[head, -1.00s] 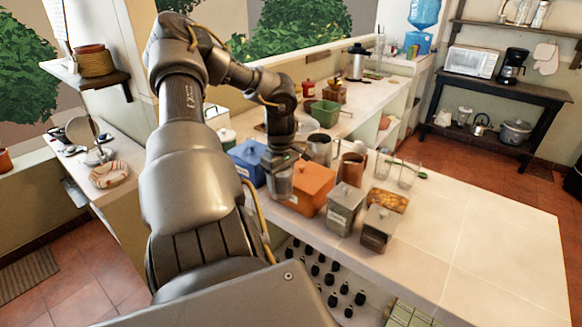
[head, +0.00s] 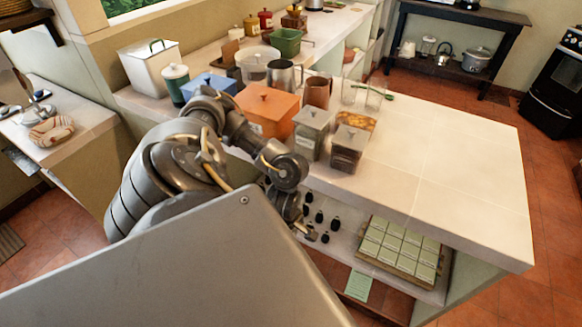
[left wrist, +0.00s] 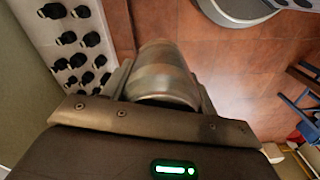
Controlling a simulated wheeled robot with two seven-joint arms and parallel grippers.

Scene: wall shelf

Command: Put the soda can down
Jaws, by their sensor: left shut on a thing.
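The soda can (left wrist: 163,76) shows in the left wrist view as a grey-brown, slightly blurred cylinder between the fingers. My left gripper (left wrist: 160,88) is shut on it and holds it over the tiled floor, clear of any surface in that view. My right gripper is in neither view.
The counter (head: 455,165) has a wide clear area on its right. An orange box (head: 268,110), a green-grey canister (head: 310,132) and a dark canister (head: 348,150) stand near its front edge. Dark-capped bottles (left wrist: 91,39) and a tray of green packets (head: 400,248) sit on the shelf below.

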